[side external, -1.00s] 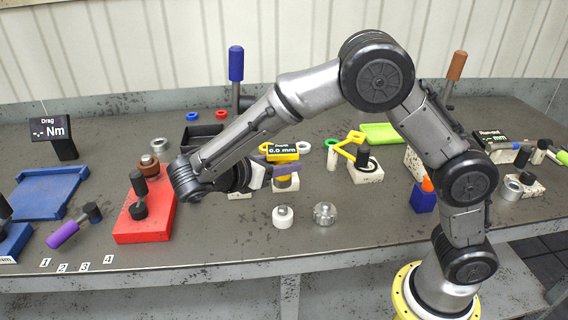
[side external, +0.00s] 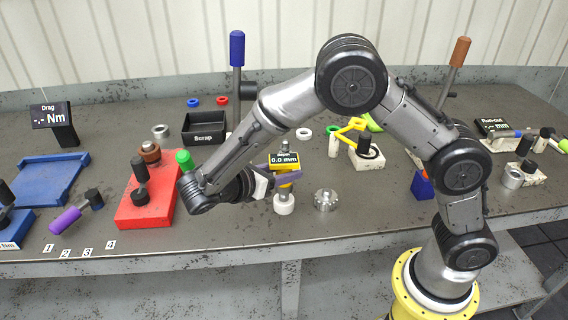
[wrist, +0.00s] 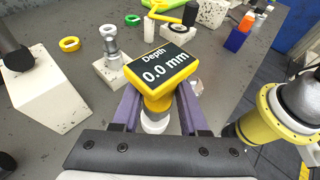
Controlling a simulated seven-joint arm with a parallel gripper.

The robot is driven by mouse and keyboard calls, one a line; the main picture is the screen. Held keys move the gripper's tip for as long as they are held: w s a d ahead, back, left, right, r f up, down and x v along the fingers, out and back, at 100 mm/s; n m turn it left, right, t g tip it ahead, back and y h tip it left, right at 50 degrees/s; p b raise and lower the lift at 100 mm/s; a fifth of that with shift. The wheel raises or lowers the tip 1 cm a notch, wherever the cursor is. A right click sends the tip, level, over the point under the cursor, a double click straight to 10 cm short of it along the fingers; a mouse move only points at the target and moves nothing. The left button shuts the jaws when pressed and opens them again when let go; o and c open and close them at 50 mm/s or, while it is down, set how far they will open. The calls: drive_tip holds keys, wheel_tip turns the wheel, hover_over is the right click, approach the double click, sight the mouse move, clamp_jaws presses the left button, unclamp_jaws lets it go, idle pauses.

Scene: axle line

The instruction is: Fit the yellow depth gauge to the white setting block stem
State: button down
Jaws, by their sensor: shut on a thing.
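My gripper (side external: 284,180) is shut on the yellow depth gauge (side external: 295,162), whose display reads 0.0 mm. In the wrist view the purple fingers of my gripper (wrist: 157,96) are either side of the gauge's yellow body (wrist: 156,103). The white setting block (wrist: 113,76) with its upright metal stem (wrist: 110,46) stands behind the gauge, apart from it. In the side view only the stem's top (side external: 284,146) clearly shows above the display. A white round part (side external: 284,204) appears directly below the gauge. Whether they touch cannot be told.
A ribbed metal part (side external: 325,200) stands right of the white round part. A white block with a yellow arm (side external: 366,158) is at the back right. A red fixture (side external: 148,205) and a black scrap bin (side external: 203,128) are left.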

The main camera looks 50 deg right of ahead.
drive_tip(key=shift+f, duration=0.55)
drive_tip(key=shift+f, duration=0.35)
drive_tip(key=shift+f, duration=0.65)
drive_tip(key=shift+c, duration=1.8)
unclamp_jaws()
drive_tip(key=s+v, duration=0.1)
drive_tip(key=v, duration=1.2)
drive_tip(key=shift+w+a, duration=0.45)
drive_tip(key=shift+w, duration=0.05)
drive_tip(key=shift+r, duration=0.15)
